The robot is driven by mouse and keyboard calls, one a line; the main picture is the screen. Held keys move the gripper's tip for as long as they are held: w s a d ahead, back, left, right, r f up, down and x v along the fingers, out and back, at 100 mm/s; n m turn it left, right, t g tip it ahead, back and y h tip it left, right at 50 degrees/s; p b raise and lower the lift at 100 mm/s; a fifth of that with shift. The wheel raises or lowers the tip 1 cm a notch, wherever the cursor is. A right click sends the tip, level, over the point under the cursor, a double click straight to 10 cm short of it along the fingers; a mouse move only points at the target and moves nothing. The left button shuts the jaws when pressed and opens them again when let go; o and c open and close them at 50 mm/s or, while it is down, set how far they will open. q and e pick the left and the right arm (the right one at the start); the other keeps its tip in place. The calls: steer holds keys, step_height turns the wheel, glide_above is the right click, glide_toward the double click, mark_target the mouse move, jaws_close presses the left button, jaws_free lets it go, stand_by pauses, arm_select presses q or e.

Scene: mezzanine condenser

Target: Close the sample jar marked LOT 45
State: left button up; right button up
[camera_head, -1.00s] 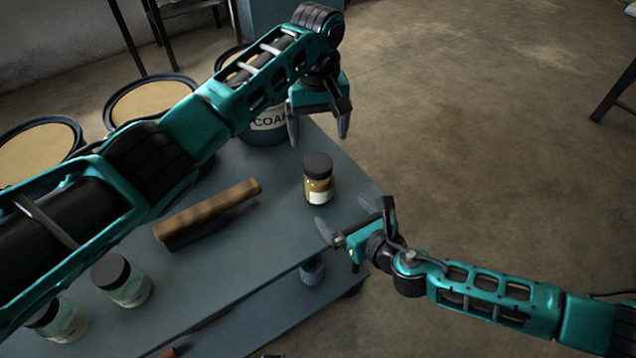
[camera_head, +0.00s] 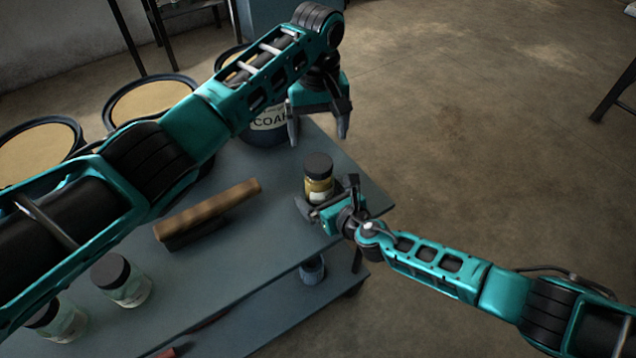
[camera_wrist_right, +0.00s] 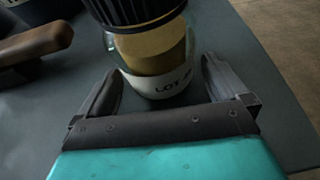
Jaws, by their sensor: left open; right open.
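The sample jar (camera_head: 319,187) stands upright near the table's right edge, amber inside, with a black lid (camera_head: 317,164) on top. I cannot tell how tightly the lid sits. My right gripper (camera_head: 328,198) is open low at the jar, its fingers on either side of the lower body; it also shows in the right wrist view (camera_wrist_right: 160,88). My left gripper (camera_head: 318,132) is open and empty, above and behind the jar.
A wooden-handled brush (camera_head: 208,212) lies left of the jar. Two more black-lidded jars (camera_head: 122,281) (camera_head: 58,320) stand at the front left. A labelled tub (camera_head: 266,124) and several round containers (camera_head: 150,97) stand at the back. A blue ribbed object (camera_head: 312,270) sits on the lower shelf.

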mark_target(318, 162)
steer(key=c, duration=1.8)
arm_select(q)
steer(key=m, duration=0.4)
steer(key=shift+r+m, duration=0.1)
steer(key=shift+m, duration=0.2)
arm_select(e)
jaws_close()
arm_select(q)
steer(key=m, duration=0.4)
steer(key=shift+f, duration=4.1)
steer(key=shift+c, duration=0.2)
steer(key=c, duration=1.1)
